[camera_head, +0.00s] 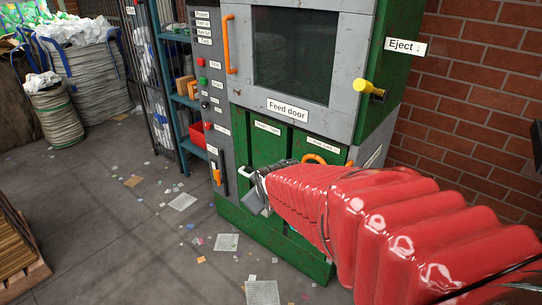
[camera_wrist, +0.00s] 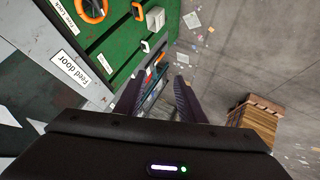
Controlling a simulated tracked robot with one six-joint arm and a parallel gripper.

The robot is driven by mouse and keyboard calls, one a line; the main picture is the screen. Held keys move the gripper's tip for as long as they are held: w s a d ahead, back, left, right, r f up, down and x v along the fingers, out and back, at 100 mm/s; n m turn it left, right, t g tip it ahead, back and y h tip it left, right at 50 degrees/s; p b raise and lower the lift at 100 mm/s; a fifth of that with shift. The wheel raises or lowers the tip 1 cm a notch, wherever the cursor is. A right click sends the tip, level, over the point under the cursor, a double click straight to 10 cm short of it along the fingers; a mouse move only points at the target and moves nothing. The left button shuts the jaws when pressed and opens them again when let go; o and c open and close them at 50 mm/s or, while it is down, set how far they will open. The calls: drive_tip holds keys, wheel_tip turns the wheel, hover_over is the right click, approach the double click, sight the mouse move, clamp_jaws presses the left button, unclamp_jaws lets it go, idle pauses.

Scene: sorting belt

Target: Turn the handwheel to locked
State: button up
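The handwheel is an orange ring (camera_wrist: 104,12) on the green machine front, at the top left of the wrist view and cut by the frame edge. In the head view only an orange arc (camera_head: 314,158) shows above my red-sleeved arm, which hides the rest. A small white label (camera_wrist: 63,16) sits beside it. Its lock position cannot be read. My gripper (camera_wrist: 155,84) is open and empty, with its two dark fingers apart. In the head view my gripper (camera_head: 256,190) is in front of the lower green panels, left of the handwheel and apart from it.
The grey feed door (camera_head: 290,90) has an orange handle (camera_head: 229,44). A yellow knob (camera_head: 369,87) sticks out under the Eject sign. A wooden pallet stack (camera_head: 14,245) stands left. Scraps litter the open floor.

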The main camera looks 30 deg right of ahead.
drive_tip(key=w+d+f+n+t+h, duration=0.15)
drive_tip(key=w+d+f, duration=0.25)
drive_tip(key=d, duration=0.4)
drive_tip(key=w+d+f+n+t+h, duration=0.1)
drive_tip(key=w+d+f+n, duration=0.25)
drive_tip(key=d, duration=0.35)
drive_tip(key=s+d+f+n+t+h, duration=0.1)
drive_tip(key=s+d+f+n+t, duration=0.1)
drive_tip(key=d+f, duration=0.7)
drive_tip(key=shift+s+d+f+n+t, duration=0.3)
drive_tip(key=shift+s+d+n+t, duration=0.1)
drive_tip(key=shift+s+d+t, duration=0.35)
drive_tip(key=shift+w+h, duration=0.1)
drive_tip(key=shift+h, duration=0.15)
drive_tip(key=x, duration=1.3)
drive_tip(key=shift+w+d, duration=0.15)
drive_tip(key=shift+w, duration=0.2)
drive_tip(key=shift+f, duration=0.15)
clamp_jaws()
